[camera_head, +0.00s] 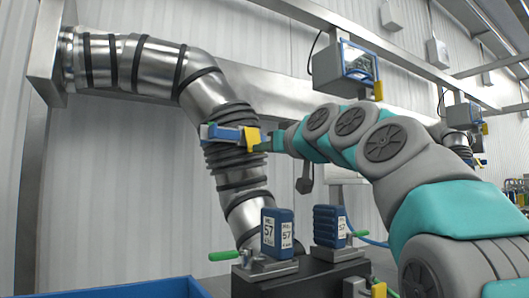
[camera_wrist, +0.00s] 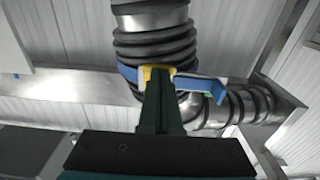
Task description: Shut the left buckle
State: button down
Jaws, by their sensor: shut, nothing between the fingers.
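The left buckle (camera_head: 224,133) is a blue lever with a yellow catch (camera_head: 252,138), set on a ribbed black sleeve (camera_head: 229,116) of the shiny metal duct. In the wrist view the blue lever (camera_wrist: 203,84) reaches to the right of the sleeve, its far end apart from it. The yellow catch (camera_wrist: 152,69) shows just beyond my fingertips. My gripper (camera_head: 268,143) is shut with nothing between its fingers. It points at the catch from the right in the head view. In the wrist view my gripper (camera_wrist: 159,76) overlaps the catch's lower part; I cannot tell whether they touch.
Two blue containers marked 57 (camera_head: 278,234) (camera_head: 329,226) stand on a dark unit below, with a green handle (camera_head: 223,256) at its left. A blue-edged bin (camera_head: 150,290) lies at the lower left. A boxed device (camera_head: 357,62) hangs above my arm.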

jog(key=shift+w+a+f, duration=0.1)
jog(key=shift+w, duration=0.05)
jog(key=b+v, duration=0.3)
jog(key=v, duration=1.1)
